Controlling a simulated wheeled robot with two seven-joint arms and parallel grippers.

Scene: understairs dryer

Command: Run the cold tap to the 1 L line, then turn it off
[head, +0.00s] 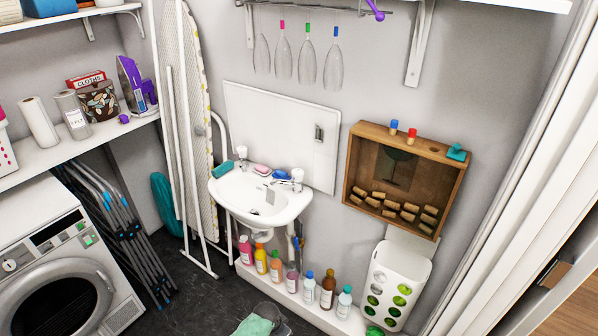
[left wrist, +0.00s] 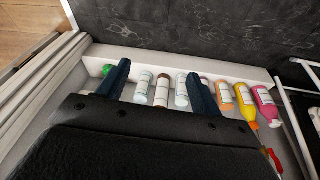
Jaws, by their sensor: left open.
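The white sink (head: 230,190) is on the back wall, with a small tap (head: 241,152) at its left rear and another tap (head: 297,179) at its right rear. I cannot tell which is cold, and no running water can be made out. A small grey object (head: 269,194) is in the basin, too small to identify. I make out no litre line. My left gripper (left wrist: 158,69) is open in the left wrist view, its two dark fingers apart with nothing held. Bottles show beyond it. Neither gripper shows in the head view.
Several bottles (head: 276,266) stand on a low white ledge (head: 330,318) below the sink. A teal sponge (head: 222,169), pink soap (head: 262,170) and a blue item (head: 280,174) lie on the sink's back rim. A wooden box frame (head: 352,166) juts from the wall at right.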

